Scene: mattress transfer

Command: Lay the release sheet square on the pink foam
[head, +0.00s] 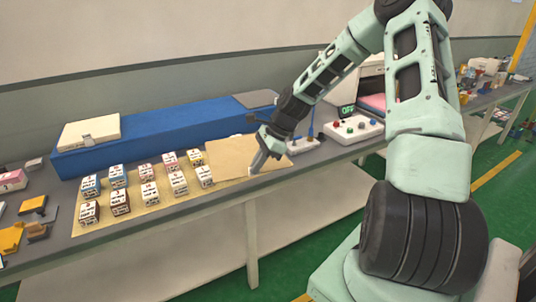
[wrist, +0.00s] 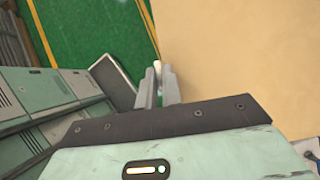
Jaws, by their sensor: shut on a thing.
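The release sheet (head: 222,152), a flat tan sheet, lies at the middle of the bench, right of the small boxes. My gripper (head: 255,168) is at its front edge, shut on it. In the wrist view the sheet (wrist: 240,60) fills the right side, its edge running up to my closed fingertips (wrist: 158,78). The exact pinch is hard to see. A pink slab, which looks like the pink foam (head: 376,102), shows inside the white machine at right, partly hidden by my arm.
Several small printed boxes (head: 148,193) stand on a tan mat (head: 140,216) to the left. A long blue block (head: 180,130) lies behind the sheet. A control box (head: 352,131) with knobs stands right of it, before the white machine (head: 371,66).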

